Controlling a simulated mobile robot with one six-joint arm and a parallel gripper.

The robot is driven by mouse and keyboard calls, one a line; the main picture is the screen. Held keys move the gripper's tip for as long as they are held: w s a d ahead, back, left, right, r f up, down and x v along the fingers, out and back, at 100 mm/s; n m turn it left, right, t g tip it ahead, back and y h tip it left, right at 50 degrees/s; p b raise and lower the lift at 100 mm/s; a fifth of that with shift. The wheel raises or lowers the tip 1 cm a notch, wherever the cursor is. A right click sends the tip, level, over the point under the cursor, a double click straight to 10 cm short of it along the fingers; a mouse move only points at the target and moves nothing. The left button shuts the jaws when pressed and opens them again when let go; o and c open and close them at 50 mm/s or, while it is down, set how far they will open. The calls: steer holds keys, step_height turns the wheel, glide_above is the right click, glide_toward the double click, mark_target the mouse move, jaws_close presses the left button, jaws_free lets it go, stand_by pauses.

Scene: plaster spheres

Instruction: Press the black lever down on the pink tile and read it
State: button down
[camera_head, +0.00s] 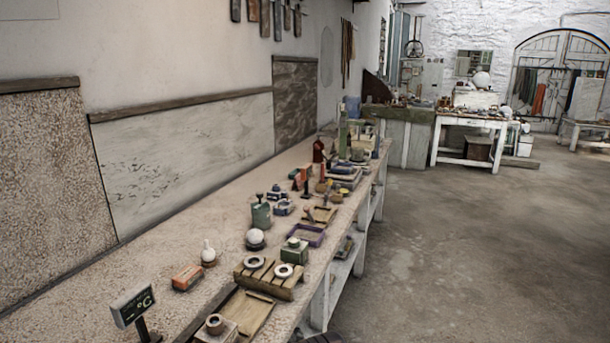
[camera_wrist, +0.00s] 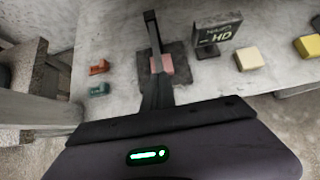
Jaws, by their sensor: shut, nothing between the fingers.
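The pink tile (camera_wrist: 164,63) lies on a dark square base on the pale worktop in the wrist view. The black lever (camera_wrist: 151,27) is a long dark bar that rises over the tile's left side toward the top of the view. My gripper (camera_wrist: 157,80) is shut and empty, its fingers just in front of the tile and in line with the lever. The fingers partly cover the tile, and I cannot tell whether they touch the lever. A small dark display (camera_wrist: 219,35) reading "HD" stands right of the base, with no number legible.
An orange block (camera_wrist: 98,68) and a green block (camera_wrist: 98,90) lie left of the base. A cream block (camera_wrist: 249,59) and a yellow block (camera_wrist: 307,46) lie right. In the head view a long cluttered bench (camera_head: 95,290) runs along the wall, with open floor (camera_head: 460,260) to its right.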

steer(key=shift+f, duration=1.45)
steer(key=shift+r, duration=0.1)
stand_by(1.6)
step_height(320, 180, up, 7)
steer(key=p, duration=0.4)
steer(key=shift+p, duration=0.3)
